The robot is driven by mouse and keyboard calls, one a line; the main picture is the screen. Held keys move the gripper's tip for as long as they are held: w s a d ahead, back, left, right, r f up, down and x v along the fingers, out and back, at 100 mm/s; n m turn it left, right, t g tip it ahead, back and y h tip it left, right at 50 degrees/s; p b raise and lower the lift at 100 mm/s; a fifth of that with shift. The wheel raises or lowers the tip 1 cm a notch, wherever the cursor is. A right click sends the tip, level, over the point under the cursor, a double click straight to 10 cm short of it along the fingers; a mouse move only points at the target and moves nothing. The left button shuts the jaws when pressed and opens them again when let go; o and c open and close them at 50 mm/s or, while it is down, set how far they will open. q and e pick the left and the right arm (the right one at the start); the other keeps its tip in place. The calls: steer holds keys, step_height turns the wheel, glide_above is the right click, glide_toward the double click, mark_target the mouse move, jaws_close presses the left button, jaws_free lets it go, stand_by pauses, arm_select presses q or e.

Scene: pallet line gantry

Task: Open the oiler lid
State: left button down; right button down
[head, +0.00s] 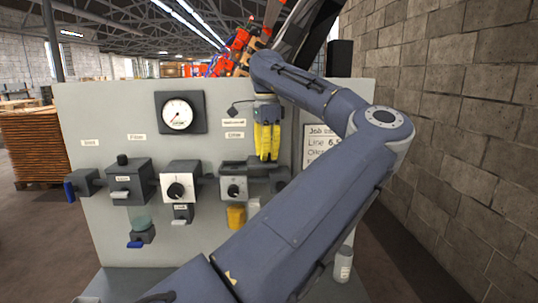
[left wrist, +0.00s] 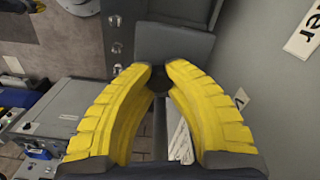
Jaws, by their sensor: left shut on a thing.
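The oiler (head: 233,188) is a grey box with a round front dial on the upright panel, under a label that seems to read "Oiler". A flat dark lid piece (head: 232,165) shows at its top, beside the fingers. My left gripper (head: 266,158) points down at the right end of this top, its yellow fingers close together. In the left wrist view, the fingertips (left wrist: 158,75) close around a small dark part, likely the lid's tab, against a grey plate (left wrist: 174,48). The fingers hide most of the held part. I cannot tell the lid's angle. My right gripper is out of view.
The panel (head: 90,215) also bears a pressure gauge (head: 177,114), a filter box (head: 129,182) and a regulator with a knob (head: 180,183). A yellow part (head: 236,216) hangs below the oiler. A block wall rises at far right.

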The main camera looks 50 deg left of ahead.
arm_select(q)
steer(key=c, duration=1.1)
jaws_free()
steer(key=shift+c, duration=0.2)
step_height(320, 180, up, 12)
